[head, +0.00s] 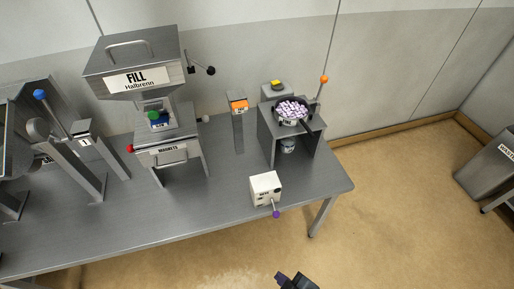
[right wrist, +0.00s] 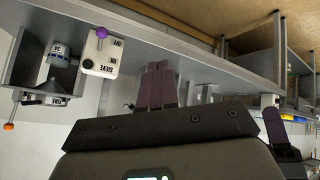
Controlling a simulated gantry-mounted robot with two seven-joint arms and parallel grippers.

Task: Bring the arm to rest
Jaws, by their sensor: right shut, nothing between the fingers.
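My right gripper (head: 283,277) shows at the bottom edge of the head view, in front of the table and clear of it. In the right wrist view its two dark purple fingers (right wrist: 160,84) lie together, shut, with nothing between them. The fingertips are in open air, apart from the white box with the purple-knobbed lever (head: 265,188), which stands on the table's front edge. That box also shows in the right wrist view (right wrist: 101,55). My left gripper does not show in the head view.
The grey table (head: 222,210) carries the fill hopper (head: 135,65), a grey stand (head: 268,135) with a bowl of pale purple pieces (head: 291,110), and levers at left. A grey bin (head: 489,165) stands far right. The floor (head: 395,225) right of the table is clear.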

